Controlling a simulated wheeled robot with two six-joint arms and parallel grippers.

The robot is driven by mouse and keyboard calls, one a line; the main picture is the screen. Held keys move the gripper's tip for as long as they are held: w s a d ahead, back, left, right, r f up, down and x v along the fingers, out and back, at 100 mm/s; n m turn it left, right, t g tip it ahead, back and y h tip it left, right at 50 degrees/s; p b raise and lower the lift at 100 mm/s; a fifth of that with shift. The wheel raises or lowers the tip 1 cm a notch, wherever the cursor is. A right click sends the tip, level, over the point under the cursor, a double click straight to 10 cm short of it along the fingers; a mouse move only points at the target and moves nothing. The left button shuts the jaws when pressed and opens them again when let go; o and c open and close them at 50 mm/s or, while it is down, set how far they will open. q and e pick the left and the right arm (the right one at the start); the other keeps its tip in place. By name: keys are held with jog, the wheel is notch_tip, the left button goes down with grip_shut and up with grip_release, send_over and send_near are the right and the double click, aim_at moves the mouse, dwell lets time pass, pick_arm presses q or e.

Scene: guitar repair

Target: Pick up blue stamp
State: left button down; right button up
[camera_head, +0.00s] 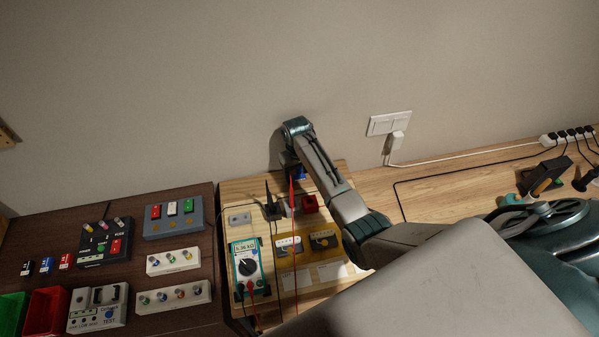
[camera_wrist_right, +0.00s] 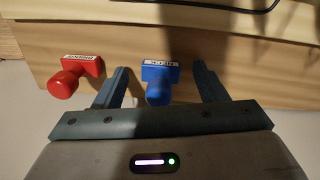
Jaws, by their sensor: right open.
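The blue stamp (camera_wrist_right: 158,82) shows in the right wrist view, with a white label on its block and its rounded handle toward my wrist. It sits between the two fingers of my right gripper (camera_wrist_right: 161,68), which are open with a gap on each side of the stamp. In the head view my right gripper (camera_head: 291,160) is over the back of the light wooden board, and a small bit of blue (camera_head: 301,174) shows beside it; most of the stamp is hidden there. My left gripper is not in view.
A red stamp (camera_wrist_right: 76,76) lies just left of my fingers in the wrist view. In the head view a multimeter (camera_head: 246,266) with leads stands on the light board (camera_head: 237,193). Dark table at left holds several devices and bins. A wall (camera_head: 180,90) rises close behind.

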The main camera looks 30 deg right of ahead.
jog(key=c, duration=1)
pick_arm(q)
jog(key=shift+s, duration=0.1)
pick_arm(e)
jog(key=shift+c, duration=0.2)
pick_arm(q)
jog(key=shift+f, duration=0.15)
